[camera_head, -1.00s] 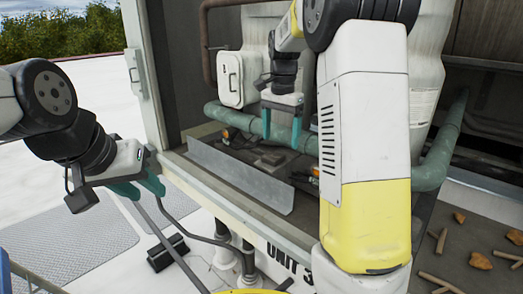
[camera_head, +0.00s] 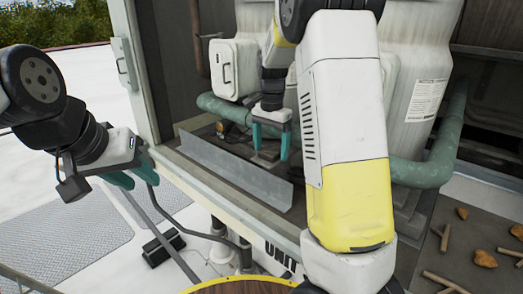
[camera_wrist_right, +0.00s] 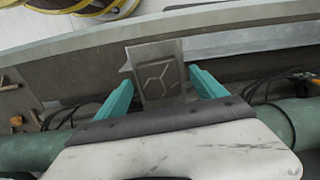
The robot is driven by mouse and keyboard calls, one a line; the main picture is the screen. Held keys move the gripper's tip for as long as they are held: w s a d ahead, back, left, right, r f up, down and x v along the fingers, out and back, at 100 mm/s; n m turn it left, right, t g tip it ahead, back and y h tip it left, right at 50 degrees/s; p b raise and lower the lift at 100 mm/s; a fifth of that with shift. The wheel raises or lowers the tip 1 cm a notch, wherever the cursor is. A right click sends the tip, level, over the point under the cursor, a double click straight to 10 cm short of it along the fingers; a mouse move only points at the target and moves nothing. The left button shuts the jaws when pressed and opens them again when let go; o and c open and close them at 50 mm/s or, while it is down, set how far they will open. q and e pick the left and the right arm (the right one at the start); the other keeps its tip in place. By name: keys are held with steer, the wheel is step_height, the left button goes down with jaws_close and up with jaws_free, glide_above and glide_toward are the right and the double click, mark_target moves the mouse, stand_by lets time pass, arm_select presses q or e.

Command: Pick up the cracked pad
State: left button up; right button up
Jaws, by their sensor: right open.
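The pad (camera_wrist_right: 157,64), a dull grey-brown square plate with a hexagon outline, shows in the right wrist view between the two fingers. In the head view it is small and mostly hidden, on the cabinet floor behind the metal strip. My right gripper (camera_head: 270,146) points down over it, fingers apart on either side. My left gripper (camera_head: 135,176) is open and empty, outside the cabinet at the left.
A grey metal strip (camera_head: 232,172) stands along the cabinet's front edge. A green pipe (camera_head: 422,172) runs behind the pad's place. Cables and small debris lie beside it. A tray with brown lumps and sticks (camera_head: 463,245) is at the right.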

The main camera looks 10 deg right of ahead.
steer(key=shift+c, duration=0.2)
steer(key=c, duration=1.5)
steer(key=shift+r, duration=0.1)
